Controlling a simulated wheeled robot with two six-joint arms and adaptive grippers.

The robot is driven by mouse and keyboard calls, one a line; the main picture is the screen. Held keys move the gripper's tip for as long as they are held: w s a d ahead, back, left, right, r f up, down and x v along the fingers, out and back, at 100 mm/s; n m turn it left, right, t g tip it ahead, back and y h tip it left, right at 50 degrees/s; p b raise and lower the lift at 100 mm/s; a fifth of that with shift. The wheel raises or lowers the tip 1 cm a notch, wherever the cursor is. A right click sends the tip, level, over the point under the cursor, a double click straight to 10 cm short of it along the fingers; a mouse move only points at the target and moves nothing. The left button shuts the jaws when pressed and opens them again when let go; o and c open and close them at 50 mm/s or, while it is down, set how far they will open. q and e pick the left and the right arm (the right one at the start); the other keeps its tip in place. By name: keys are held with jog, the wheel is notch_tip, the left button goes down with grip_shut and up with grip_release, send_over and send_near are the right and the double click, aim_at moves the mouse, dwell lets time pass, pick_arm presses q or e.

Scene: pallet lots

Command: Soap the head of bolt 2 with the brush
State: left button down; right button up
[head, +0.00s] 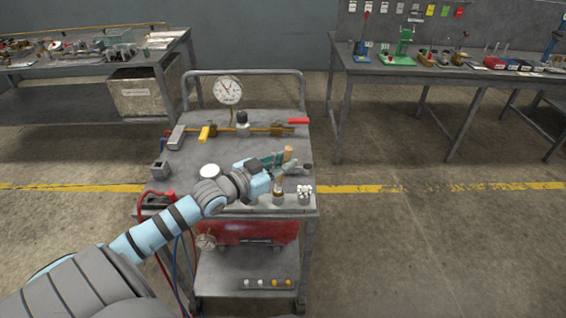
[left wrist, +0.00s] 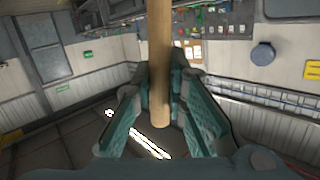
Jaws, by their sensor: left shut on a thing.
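My left gripper (head: 277,166) is shut on the brush (head: 288,153), a pale wooden handle that stands up between its fingers over the front right of the cart. In the left wrist view the handle (left wrist: 160,60) runs between the teal fingers of the gripper (left wrist: 158,98). The bristle end cannot be made out. A small brown and grey pot (head: 278,198) stands just below the gripper. A pipe assembly (head: 262,129) with brass fittings lies across the cart behind the gripper. No bolt head can be told apart, so I cannot say which is bolt 2. My right gripper is out of view.
The grey cart (head: 240,116) also carries a pressure gauge (head: 228,90), a white round dish (head: 209,171), a cup of white pieces (head: 304,194) and a grey block (head: 160,170). A red tank (head: 240,231) sits below. Workbenches stand behind; the floor at right is free.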

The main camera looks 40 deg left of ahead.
pick_arm(q)
jog(key=shift+w+d, duration=0.15)
jog(key=shift+d, duration=0.2)
jog(key=shift+s+a+f, duration=0.1)
jog(key=shift+s+a, duration=0.2)
jog(key=shift+a, duration=0.05)
dwell(0.3)
jog(key=shift+s+a, duration=0.2)
jog(key=shift+a, duration=0.2)
jog(key=shift+w+d, duration=0.3)
jog(key=shift+d, duration=0.1)
